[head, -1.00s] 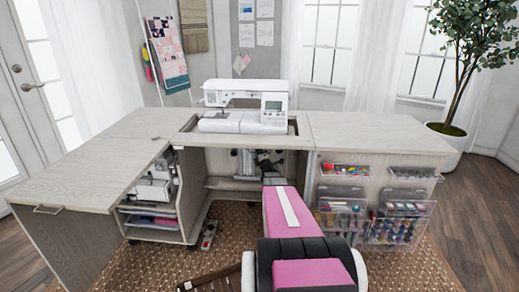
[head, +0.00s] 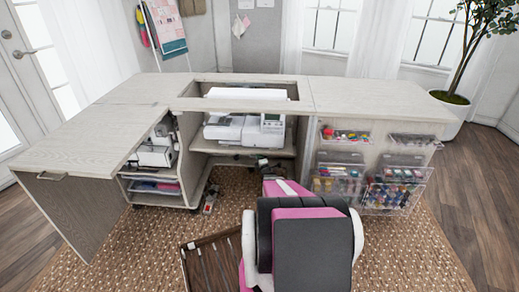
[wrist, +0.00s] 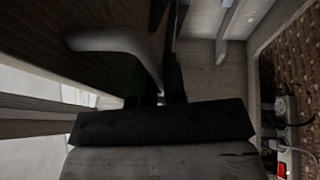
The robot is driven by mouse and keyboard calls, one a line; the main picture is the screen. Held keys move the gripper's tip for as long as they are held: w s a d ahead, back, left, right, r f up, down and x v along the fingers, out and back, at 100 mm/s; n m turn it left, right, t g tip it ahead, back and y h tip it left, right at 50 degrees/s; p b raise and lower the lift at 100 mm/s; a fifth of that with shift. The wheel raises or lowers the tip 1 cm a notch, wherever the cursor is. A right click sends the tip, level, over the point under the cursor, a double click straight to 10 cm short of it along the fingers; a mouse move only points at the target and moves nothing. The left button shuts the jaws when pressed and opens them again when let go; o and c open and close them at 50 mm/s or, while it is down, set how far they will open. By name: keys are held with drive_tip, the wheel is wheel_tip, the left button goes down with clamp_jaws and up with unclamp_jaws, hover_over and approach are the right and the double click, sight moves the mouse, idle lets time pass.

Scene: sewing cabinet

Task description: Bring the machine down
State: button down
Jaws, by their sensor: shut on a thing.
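The white sewing machine (head: 243,130) sits low inside the cabinet, upright on the lift shelf (head: 240,150). Its top (head: 247,93) shows in the opening of the cabinet top, and the front rail (head: 240,105) crosses in front of it. In the wrist view, my gripper (wrist: 160,88) is under the cabinet, with dark fingers shut on the end of a pale curved lever (wrist: 115,42). The exact grip is dim and partly hidden by the gripper body. In the head view my own arm hides the gripper.
The left leaf (head: 85,140) and right top (head: 375,100) are clear. Clear bins (head: 340,175) hang on the right front. Another machine (head: 155,150) sits in the left shelves. A power strip (wrist: 284,125) and a dark slatted item (head: 212,262) lie on the rug.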

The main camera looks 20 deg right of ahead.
drive_tip(key=shift+f, duration=2.55)
drive_tip(key=c, duration=1.2)
unclamp_jaws()
